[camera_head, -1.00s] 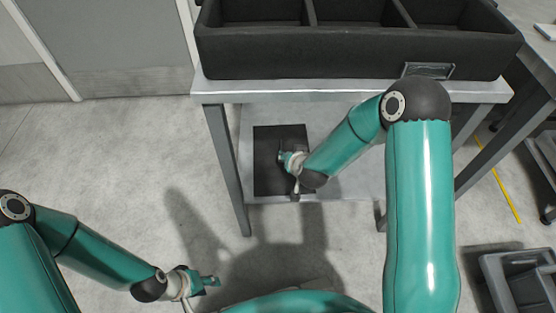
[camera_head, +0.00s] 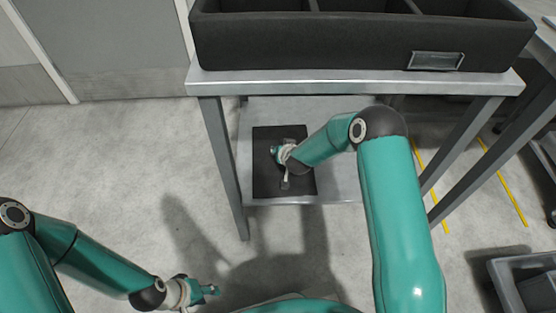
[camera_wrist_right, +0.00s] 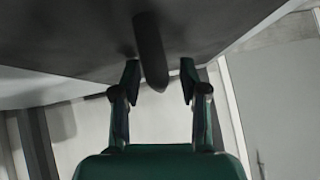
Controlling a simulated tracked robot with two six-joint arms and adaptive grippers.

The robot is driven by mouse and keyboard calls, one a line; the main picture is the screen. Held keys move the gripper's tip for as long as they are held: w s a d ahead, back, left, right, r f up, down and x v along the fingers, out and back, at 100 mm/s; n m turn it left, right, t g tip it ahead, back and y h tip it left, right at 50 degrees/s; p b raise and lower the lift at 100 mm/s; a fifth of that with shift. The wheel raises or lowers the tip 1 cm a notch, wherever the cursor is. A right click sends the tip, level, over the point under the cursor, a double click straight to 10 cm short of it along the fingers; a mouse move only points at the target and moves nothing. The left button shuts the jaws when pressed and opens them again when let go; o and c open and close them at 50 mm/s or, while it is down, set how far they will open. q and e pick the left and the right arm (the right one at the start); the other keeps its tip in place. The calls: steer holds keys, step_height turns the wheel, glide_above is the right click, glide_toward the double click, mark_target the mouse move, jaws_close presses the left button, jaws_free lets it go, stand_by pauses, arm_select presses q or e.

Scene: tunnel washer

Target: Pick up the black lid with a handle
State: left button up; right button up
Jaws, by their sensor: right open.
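The black lid (camera_head: 265,180) is a dark square lying on the lower shelf of the metal table. My right gripper (camera_head: 276,153) is over it and, with its wrist, hides part of it. In the right wrist view the lid's dark surface (camera_wrist_right: 70,35) fills the top. Its dark handle (camera_wrist_right: 150,55) sticks out between the two open fingers of the right gripper (camera_wrist_right: 160,85), with a visible gap on each side. My left gripper (camera_head: 210,290) is at the lower left, over the floor and away from the lid. Its finger opening is not clear.
A black divided bin (camera_head: 340,45) stands on the table top (camera_head: 300,82) above the lower shelf (camera_head: 345,185). Table legs (camera_head: 222,165) flank the shelf. A grey crate (camera_head: 510,290) is at the lower right. The floor at left is clear.

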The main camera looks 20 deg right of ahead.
steer(key=shift+c, duration=0.3)
jaws_close()
steer(key=shift+w, duration=0.1)
